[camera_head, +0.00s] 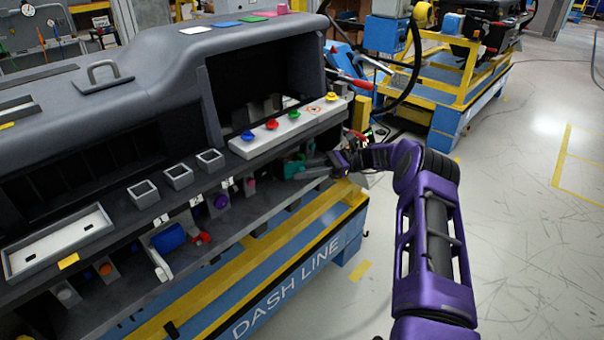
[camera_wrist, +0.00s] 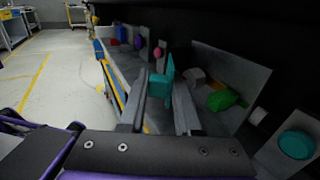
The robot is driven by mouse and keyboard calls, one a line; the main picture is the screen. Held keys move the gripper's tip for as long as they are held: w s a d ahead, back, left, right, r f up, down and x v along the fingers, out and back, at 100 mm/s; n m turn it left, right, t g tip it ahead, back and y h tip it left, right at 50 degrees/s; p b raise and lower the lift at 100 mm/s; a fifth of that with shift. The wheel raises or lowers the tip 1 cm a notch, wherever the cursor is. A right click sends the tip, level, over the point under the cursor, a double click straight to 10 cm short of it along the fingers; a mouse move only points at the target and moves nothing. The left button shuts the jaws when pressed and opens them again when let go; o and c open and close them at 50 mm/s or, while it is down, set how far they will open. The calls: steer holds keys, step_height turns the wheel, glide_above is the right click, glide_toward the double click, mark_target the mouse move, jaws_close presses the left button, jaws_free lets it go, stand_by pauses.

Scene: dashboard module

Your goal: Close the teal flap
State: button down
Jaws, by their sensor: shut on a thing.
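The teal flap (camera_head: 291,168) is a small teal piece low on the dashboard module's front, near its right end, under the shelf edge. In the wrist view the teal flap (camera_wrist: 158,86) sits between the two grey fingers, with an upright teal part rising behind. My gripper (camera_head: 308,169) reaches in from the right and is shut on the teal flap; it also shows in the wrist view (camera_wrist: 161,92). The flap's hinge and exact angle are hard to make out.
A white strip with coloured knobs (camera_head: 290,130) lies just above my gripper. In the wrist view a green part (camera_wrist: 226,100) and a round teal knob (camera_wrist: 297,144) are at the right. Purple (camera_head: 221,201) and blue (camera_head: 168,238) parts line the lower ledge. Open floor lies right.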

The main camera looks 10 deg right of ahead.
steer(key=shift+w+f+n+g, duration=0.15)
steer(key=shift+n+g, duration=0.45)
steer(key=shift+g, duration=0.3)
steer(key=c, duration=0.7)
jaws_free()
steer(key=shift+w+r, duration=0.1)
steer(key=shift+r, duration=0.2)
steer(key=shift+m+t, duration=0.3)
steer(key=shift+t, duration=0.1)
